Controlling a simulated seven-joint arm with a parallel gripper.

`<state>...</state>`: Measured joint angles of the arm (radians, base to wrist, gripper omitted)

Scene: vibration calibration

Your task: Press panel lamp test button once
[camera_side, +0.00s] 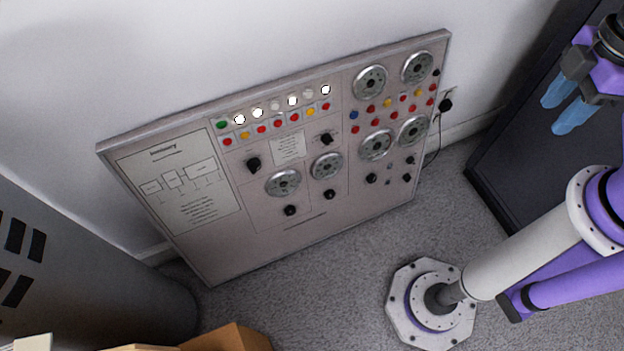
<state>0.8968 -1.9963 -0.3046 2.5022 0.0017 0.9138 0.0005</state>
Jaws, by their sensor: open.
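The grey control panel (232,262) leans against the white wall. It carries several round dials, black knobs, and rows of small coloured buttons and lamps (275,124). Several white lamps (292,100) in the upper row look lit. A blue button (354,115) sits at the left end of the right-hand button rows, and a green one (222,125) at the left end of the left-hand rows. I cannot read which button is the lamp test. My gripper (557,116) is at the upper right, open and empty, with blue fingers pointing down-left, apart from the panel.
A dark cabinet (522,150) stands right of the panel, behind my gripper. A wall socket with a black plug (446,104) and cable is beside the panel. A grey cabinet (75,265) and a cardboard box (228,338) are at lower left. Carpet (330,290) before the panel is clear.

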